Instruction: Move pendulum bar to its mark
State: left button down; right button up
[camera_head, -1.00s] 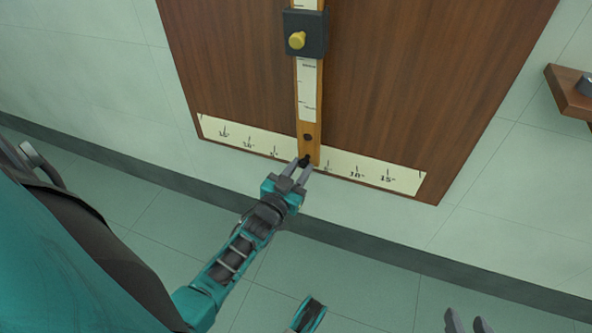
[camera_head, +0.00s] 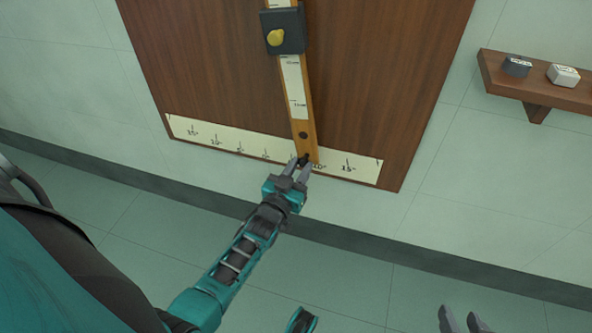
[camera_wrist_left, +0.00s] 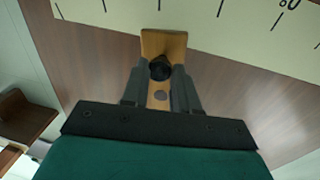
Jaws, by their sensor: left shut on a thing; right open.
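The pendulum bar (camera_head: 306,127) is a light wooden strip with a paper scale, hanging in front of a brown board. It tilts, its lower end to the right of the zero mark and just left of the right-hand 10° mark, covering the marks between. My left gripper (camera_head: 303,160) is shut on the dark knob at the bar's lower end. The wrist view shows the fingers either side of the black knob (camera_wrist_left: 160,68) on the bar's wooden tip (camera_wrist_left: 163,42). The angle strip (camera_head: 218,139) runs along the board's bottom. My right gripper (camera_head: 460,315) is open and empty at the lower edge.
A dark block with a yellow knob (camera_head: 276,38) sits higher on the bar. A wooden shelf (camera_head: 535,92) at right holds a dark weight (camera_head: 516,66) and a white one (camera_head: 563,75). The wall below the board is clear.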

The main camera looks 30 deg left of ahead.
pick_arm(q)
jog(key=shift+w+d+r, duration=0.25)
jog(key=shift+d, duration=0.35)
pick_arm(e)
jog(key=shift+d, duration=0.55)
pick_arm(q)
jog(key=c, duration=0.9)
grip_release()
jog(key=shift+f, duration=0.1)
jog(key=shift+o, duration=0.2)
pick_arm(e)
jog(key=shift+f, duration=0.1)
pick_arm(q)
jog(key=shift+s, duration=0.1)
pick_arm(e)
jog(key=shift+s, duration=0.1)
